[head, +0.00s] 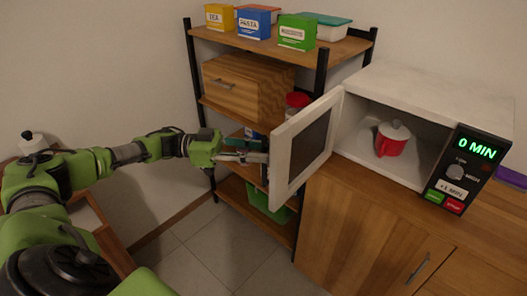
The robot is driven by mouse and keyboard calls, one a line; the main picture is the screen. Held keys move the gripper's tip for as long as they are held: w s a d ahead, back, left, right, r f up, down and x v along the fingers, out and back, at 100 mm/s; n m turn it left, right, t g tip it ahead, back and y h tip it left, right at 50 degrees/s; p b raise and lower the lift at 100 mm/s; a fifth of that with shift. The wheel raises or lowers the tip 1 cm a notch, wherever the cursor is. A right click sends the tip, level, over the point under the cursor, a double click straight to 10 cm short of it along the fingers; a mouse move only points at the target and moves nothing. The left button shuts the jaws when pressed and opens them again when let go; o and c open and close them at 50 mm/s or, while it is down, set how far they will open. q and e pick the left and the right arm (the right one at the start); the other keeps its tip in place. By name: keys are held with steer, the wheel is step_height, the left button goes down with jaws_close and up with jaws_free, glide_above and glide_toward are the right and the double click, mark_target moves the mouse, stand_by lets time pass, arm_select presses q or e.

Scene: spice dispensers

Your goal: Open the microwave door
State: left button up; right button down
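The white microwave (430,92) stands on the wooden counter at the right. Its door (281,160) stands wide open, swung out to the left, and the dark window faces the room. A red mug with a pale lid (391,140) is inside the cavity. The control panel (465,170) reads 0 MIN. My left gripper (258,156) is at the outer left side of the door, with its fingers pointing right, close to the door. Whether the fingertips touch the door or hold anything is unclear. My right gripper is not in view.
A shelf rack (318,75) stands behind the door, with several boxes on top, a wooden drawer box (235,85) and a green bin (262,202) below. The counter (340,215) has a cabinet handle at its front. Tiled floor is clear at lower middle.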

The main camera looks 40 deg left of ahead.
arm_select(q)
steer(key=v, duration=1)
steer(key=shift+a, duration=0.3)
steer(key=shift+s, duration=0.1)
